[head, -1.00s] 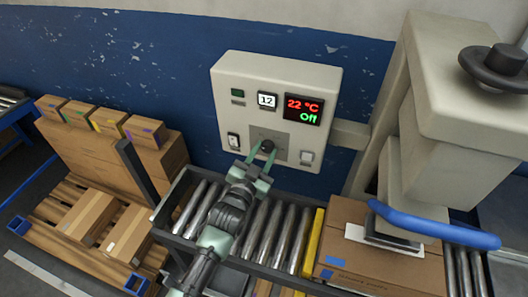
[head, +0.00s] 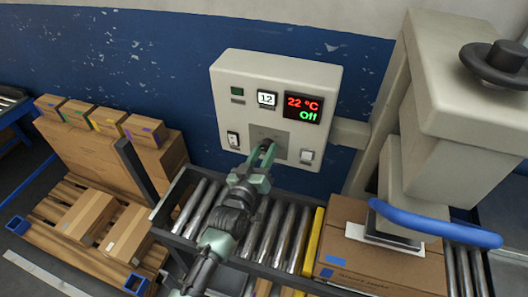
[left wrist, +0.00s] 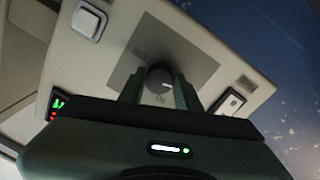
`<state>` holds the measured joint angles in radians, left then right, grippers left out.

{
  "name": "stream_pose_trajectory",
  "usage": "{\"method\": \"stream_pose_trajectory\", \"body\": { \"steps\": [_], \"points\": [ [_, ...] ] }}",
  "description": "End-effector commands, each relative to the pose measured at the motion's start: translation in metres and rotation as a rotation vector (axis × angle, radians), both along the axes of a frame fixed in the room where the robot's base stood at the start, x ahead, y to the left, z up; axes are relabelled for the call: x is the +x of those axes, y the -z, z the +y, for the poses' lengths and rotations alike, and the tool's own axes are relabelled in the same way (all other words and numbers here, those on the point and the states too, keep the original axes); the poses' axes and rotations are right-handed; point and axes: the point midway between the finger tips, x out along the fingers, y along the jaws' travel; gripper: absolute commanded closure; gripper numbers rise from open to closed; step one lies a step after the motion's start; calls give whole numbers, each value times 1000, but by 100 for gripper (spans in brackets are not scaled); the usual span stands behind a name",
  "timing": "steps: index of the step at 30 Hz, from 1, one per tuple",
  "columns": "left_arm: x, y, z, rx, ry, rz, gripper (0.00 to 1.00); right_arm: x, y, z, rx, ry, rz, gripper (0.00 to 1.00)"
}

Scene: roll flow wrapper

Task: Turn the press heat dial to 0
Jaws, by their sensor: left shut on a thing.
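The press control box (head: 230,68) is a cream panel on the back wall, with a red and green display (head: 302,107) reading 22 °C and Off. A grey plate low on its front carries the dark round heat dial, largely hidden by my gripper in the head view. In the left wrist view the dial (left wrist: 158,78) shows with a light pointer mark; its scale is too small to read. My left gripper (head: 262,154) is at the dial, its green fingers on either side of the knob, shut on it; the fingers also show in the left wrist view (left wrist: 157,92). My right gripper is out of view.
A white rocker switch (head: 307,155) and another switch (head: 233,139) flank the dial plate. A roller conveyor (head: 285,235) runs below the panel. Boxes stand at the left.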

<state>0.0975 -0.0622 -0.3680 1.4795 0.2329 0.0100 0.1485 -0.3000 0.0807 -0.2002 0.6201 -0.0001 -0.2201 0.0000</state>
Motion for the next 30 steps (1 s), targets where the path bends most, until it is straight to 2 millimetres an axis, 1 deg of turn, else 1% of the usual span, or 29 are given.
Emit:
{"method": "stream_pose_trajectory", "body": {
  "steps": [1, 17, 18, 19, 20, 28, 30],
  "points": [
    [-1, 3, 0, -9, 0, 8, 100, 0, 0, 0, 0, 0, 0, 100],
    [-1, 3, 0, -27, 1, 15, 100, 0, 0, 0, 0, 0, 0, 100],
    [-1, 3, 0, -27, 1, 15, 56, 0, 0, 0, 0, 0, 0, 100],
    [-1, 3, 0, -27, 1, 15, 47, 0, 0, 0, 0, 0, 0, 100],
    [-1, 3, 0, -28, 0, 14, 45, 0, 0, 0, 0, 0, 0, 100],
    [-1, 1, 0, -27, 0, 11, 45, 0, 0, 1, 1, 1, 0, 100],
    [-3, 2, 1, -28, 0, 12, 45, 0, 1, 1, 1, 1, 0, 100]
  ]
}}
